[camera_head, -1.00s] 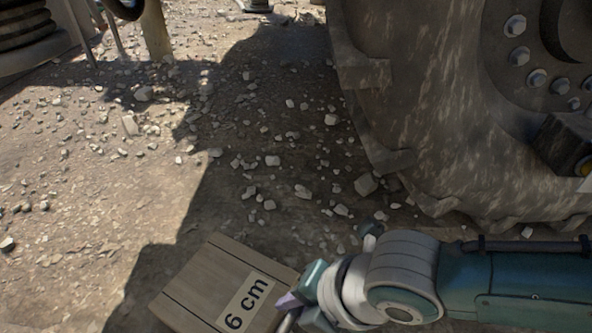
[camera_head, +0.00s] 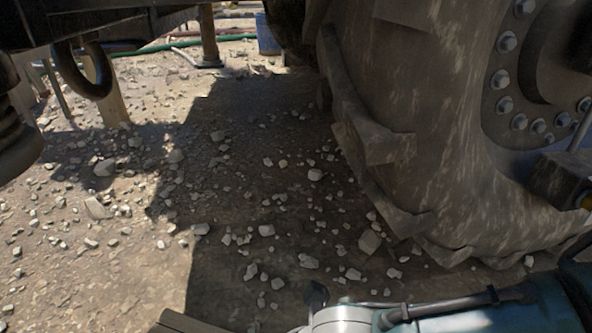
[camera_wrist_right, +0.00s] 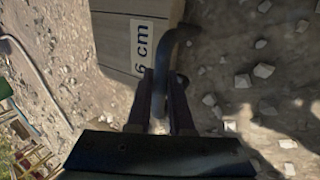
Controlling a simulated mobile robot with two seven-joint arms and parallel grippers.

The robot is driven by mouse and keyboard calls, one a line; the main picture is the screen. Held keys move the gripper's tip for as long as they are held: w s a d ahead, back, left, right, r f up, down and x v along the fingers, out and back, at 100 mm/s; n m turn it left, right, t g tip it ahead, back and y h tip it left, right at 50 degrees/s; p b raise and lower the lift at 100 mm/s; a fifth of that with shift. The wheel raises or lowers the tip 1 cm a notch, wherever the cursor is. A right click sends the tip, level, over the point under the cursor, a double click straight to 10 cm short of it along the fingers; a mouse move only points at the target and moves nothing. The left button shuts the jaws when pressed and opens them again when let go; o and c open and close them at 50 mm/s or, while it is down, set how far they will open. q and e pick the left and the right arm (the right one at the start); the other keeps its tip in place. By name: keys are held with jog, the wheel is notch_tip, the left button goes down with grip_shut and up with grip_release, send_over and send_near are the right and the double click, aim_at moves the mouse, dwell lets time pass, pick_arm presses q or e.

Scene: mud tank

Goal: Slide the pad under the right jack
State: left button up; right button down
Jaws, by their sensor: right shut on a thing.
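The wooden pad (camera_wrist_right: 112,40), with a white "6 cm" label, lies at the top of the right wrist view. A bent dark handle stands at its near edge. My right gripper (camera_wrist_right: 160,100) is shut on this handle. In the head view only a corner of the pad (camera_head: 178,322) shows at the bottom edge. My right arm comes in from the lower right there, and its fingers are out of frame. I cannot pick out the right jack with certainty. My left gripper is not in view.
A huge muddy tire (camera_head: 400,130) stands on the right. A dark hook (camera_head: 85,70) hangs from a beam at upper left. Small stones (camera_head: 300,262) are strewn over the ground. The shaded ground between the tire and the posts is otherwise open.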

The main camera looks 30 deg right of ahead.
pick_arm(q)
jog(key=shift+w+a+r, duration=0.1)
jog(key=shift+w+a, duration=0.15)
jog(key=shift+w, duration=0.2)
pick_arm(e)
jog(key=shift+w+a+r, duration=0.1)
jog(key=shift+w+a, duration=0.3)
jog(key=shift+w, duration=0.05)
jog(key=c, duration=0.9)
grip_release()
jog(key=shift+s+d, duration=0.2)
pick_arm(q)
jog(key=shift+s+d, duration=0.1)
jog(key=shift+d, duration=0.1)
pick_arm(e)
jog(key=shift+o, duration=0.9)
jog(key=shift+w, duration=0.1)
jog(key=shift+o, duration=0.3)
jog(key=shift+d+f, duration=0.1)
jog(key=shift+f, duration=0.1)
jog(key=o, duration=0.3)
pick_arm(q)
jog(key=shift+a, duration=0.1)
pick_arm(e)
jog(key=shift+o, duration=0.2)
jog(key=shift+r, duration=0.1)
